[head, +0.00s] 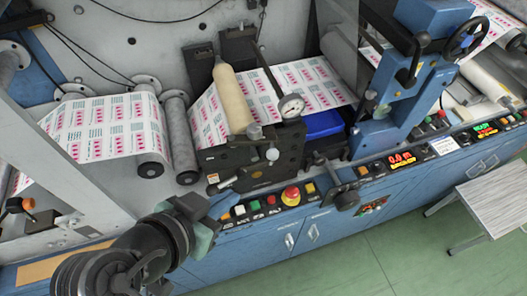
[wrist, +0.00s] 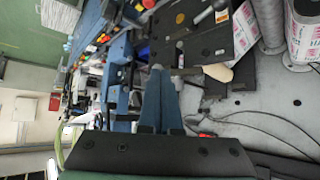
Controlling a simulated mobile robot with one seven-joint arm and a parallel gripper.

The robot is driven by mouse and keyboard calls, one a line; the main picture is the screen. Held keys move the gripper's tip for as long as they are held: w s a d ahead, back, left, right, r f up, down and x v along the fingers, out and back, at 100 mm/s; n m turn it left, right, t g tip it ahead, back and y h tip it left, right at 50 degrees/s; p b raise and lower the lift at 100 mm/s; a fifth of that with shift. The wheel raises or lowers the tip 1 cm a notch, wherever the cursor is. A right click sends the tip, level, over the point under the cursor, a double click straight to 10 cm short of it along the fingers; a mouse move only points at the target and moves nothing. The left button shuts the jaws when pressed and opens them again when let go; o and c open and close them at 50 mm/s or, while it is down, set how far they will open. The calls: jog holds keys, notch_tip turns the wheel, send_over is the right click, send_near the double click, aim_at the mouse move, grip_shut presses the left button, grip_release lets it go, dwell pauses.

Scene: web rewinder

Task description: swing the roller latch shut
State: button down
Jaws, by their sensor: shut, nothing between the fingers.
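A beige roller (head: 231,98) lies in a black bracket (head: 250,160) on the machine front, with a round gauge (head: 291,107) at its right. A thin black bar (head: 268,68) slants up behind the roller; I cannot tell for sure whether it is the roller latch. The black bracket shows in the wrist view (wrist: 195,40), with a lever with a pale grip (wrist: 212,10). My gripper (head: 224,203) is shut and empty, low and left of the bracket. Its blue fingers show in the wrist view (wrist: 157,72), close to the bracket; contact cannot be told.
A row of buttons with a red emergency stop (head: 291,195) runs along the front edge. A black crank handle (head: 346,198) sticks out to the right of it. Printed web (head: 95,128) runs over rollers behind. A small table (head: 495,200) stands at the right on green floor.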

jog(key=w+d+f+p, duration=0.3)
jog(key=w+d+f, duration=0.2)
jog(key=w, duration=0.4)
jog(key=shift+w+d+f+p, duration=0.25)
jog(key=shift+w+d+p, duration=0.1)
jog(key=shift+d, duration=0.15)
jog(key=shift+s, duration=0.1)
